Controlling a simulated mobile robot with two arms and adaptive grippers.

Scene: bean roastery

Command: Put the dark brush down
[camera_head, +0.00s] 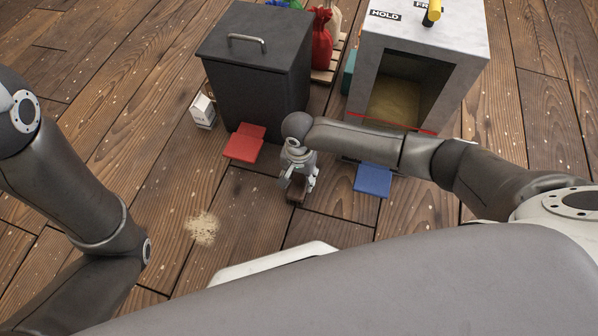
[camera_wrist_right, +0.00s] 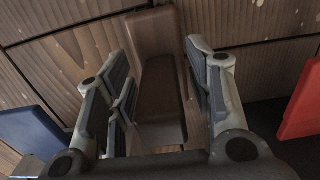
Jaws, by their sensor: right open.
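The dark brush (camera_wrist_right: 160,95) lies lengthwise between the two fingers of my right gripper in the right wrist view. It has a dark brown block and a lighter brown end. The fingers stand apart on either side of it, with a gap visible at least on the right. In the head view my right gripper (camera_head: 299,184) points down at the floor, and a small brown part of the brush (camera_head: 296,196) shows between its fingers. The brush seems to be at floor level; its underside is hidden. My left arm shows at the left, but its gripper is out of view.
A red pad (camera_head: 245,143) lies left of the gripper, a blue pad (camera_head: 371,181) right. Behind are a dark lidded bin (camera_head: 255,85) and a grey open-fronted box (camera_head: 435,40). A small white carton (camera_head: 203,110) stands by the bin. Pale powder (camera_head: 202,227) lies on the wooden floor.

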